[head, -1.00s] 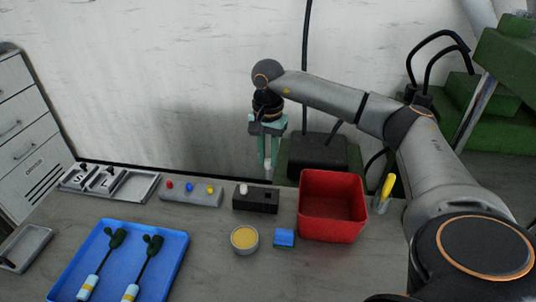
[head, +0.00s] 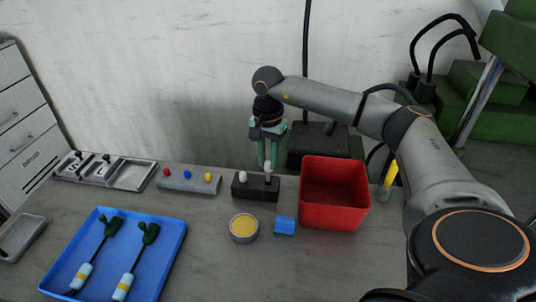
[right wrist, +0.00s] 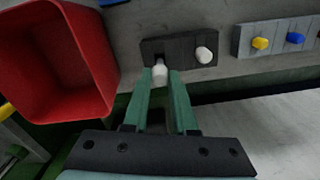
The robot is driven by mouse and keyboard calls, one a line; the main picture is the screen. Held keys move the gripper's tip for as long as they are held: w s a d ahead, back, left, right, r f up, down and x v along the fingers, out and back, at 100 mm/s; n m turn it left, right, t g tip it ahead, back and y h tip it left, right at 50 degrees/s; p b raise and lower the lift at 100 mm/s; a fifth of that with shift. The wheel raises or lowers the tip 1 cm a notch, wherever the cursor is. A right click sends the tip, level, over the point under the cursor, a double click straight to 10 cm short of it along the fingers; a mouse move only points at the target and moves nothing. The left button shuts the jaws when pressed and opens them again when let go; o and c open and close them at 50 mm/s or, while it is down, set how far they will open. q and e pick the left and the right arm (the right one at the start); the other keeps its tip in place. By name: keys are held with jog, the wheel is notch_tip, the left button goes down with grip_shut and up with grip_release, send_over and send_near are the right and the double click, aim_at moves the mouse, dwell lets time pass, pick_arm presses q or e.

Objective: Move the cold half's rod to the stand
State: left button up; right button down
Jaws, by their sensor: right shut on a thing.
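My right gripper (head: 267,160) is shut on a white-tipped rod (head: 267,169) at the right end of the black block (head: 250,192). In the right wrist view the white tip of the held rod (right wrist: 160,72) shows between the green fingers, at the near edge of the block (right wrist: 180,43). Whether the rod sits in the block or just above it, I cannot tell. A second white knob (head: 242,177) stands at the block's left end; it also shows in the right wrist view (right wrist: 203,55). My left gripper is not in view.
A red bin (head: 335,195) stands close right of the block. A grey block with red, blue and yellow knobs (head: 190,183) is on its left. A yellow tin (head: 243,228) and blue block (head: 284,225) lie in front. A blue tray (head: 112,250) holds two cabled parts.

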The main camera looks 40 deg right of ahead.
aim_at(268, 170)
jog(key=shift+f+b, duration=0.85)
jog(key=shift+f, duration=0.75)
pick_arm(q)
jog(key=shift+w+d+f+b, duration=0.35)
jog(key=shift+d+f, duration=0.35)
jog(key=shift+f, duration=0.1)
pick_arm(e)
jog(key=shift+f, duration=0.6)
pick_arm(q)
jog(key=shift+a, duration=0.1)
pick_arm(e)
jog(key=c, duration=0.6)
grip_release()
jog(key=shift+c, duration=0.2)
notch_tip(268, 170, up, 12)
jog(key=shift+f, duration=0.1)
jog(key=shift+r, duration=0.35)
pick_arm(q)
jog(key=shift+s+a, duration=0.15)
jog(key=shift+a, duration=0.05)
